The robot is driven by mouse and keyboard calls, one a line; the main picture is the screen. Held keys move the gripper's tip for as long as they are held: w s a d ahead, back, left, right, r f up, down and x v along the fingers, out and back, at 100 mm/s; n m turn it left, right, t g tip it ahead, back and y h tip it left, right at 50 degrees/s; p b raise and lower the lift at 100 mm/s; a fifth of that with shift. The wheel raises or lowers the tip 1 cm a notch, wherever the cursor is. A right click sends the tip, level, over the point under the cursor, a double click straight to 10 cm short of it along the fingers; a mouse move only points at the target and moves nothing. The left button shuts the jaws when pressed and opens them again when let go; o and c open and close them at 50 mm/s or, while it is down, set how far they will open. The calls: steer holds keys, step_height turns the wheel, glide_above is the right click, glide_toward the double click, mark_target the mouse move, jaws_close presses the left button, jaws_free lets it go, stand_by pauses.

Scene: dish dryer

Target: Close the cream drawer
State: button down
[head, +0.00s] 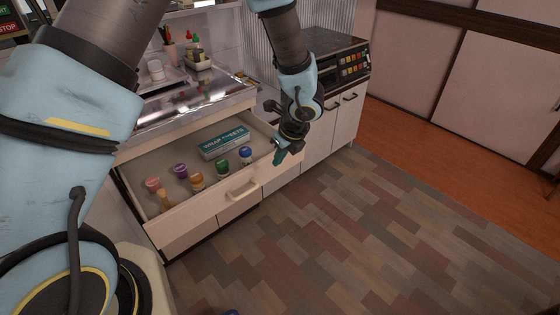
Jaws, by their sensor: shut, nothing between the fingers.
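The cream drawer (205,212) is pulled out below the shiny counter at the left centre of the head view. Its front carries a pale handle (242,190). Inside lie a teal box of wrap sheets (224,142) and several small jars with coloured lids, among them a green-lidded jar (222,166) and a blue-lidded jar (246,156). My gripper (279,158) is shut and empty, at the right end of the drawer front. It points down, right of the handle. I cannot tell whether it touches the drawer.
Cabinets with dark handles and a stove (352,66) are to the right. The patterned floor (370,230) in front is clear. My arm covers the left side.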

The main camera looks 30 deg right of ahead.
mark_target(263, 165)
steer(key=w+f, duration=0.2)
steer(key=w+a+f+p, duration=0.1)
steer(key=w+f, duration=0.1)
steer(key=w+f+p, duration=0.1)
steer(key=w+f, duration=0.1)
steer(key=f, duration=0.1)
steer(key=shift+a, duration=0.2)
steer(key=shift+w+a+f+p, duration=0.1)
steer(key=shift+w+f+p, duration=0.1)
steer(key=shift+w+p, duration=0.25)
steer(key=shift+w, duration=0.1)
